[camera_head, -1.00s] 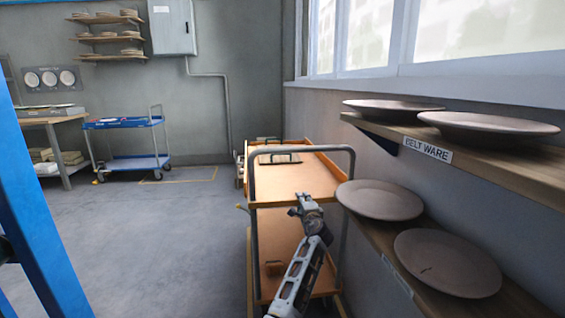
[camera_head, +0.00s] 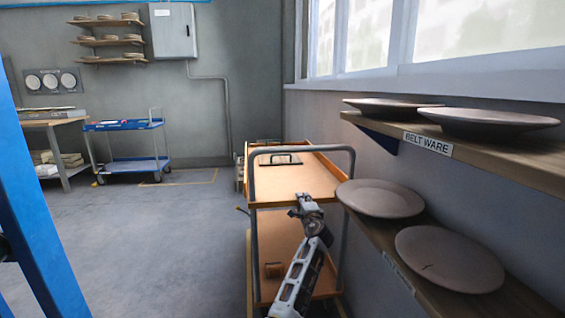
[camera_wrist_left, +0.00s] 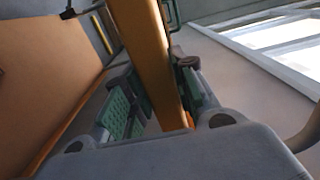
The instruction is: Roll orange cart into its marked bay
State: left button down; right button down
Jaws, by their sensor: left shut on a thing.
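The orange cart (camera_head: 291,181) stands in the middle of the head view, along the right wall, with a grey push handle (camera_head: 301,150) at its near end and a lower orange deck (camera_head: 285,245). My left gripper (camera_head: 305,207) is at the near right part of its top tray. In the left wrist view the gripper (camera_wrist_left: 158,100) is shut on an orange edge of the cart (camera_wrist_left: 150,50), which runs between its green pads. A yellow floor outline (camera_head: 190,183) shows behind the cart to the left; whose bay it marks I cannot tell. My right gripper is not in view.
Shelves with plates (camera_head: 449,259) stick out from the right wall, close to the cart's right side. A blue cart (camera_head: 127,163) and a workbench (camera_head: 50,120) stand at the back left. The grey floor (camera_head: 150,240) left of the orange cart is clear.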

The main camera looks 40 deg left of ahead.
pick_arm(q)
jog(key=shift+r, duration=0.25)
jog(key=c, duration=1.6)
grip_release()
jog(key=o, duration=0.5)
jog(key=shift+s, duration=0.1)
jog(key=shift+f, duration=0.2)
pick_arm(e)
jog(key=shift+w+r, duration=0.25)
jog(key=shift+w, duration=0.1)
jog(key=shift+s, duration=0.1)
pick_arm(q)
jog(key=shift+d, duration=0.15)
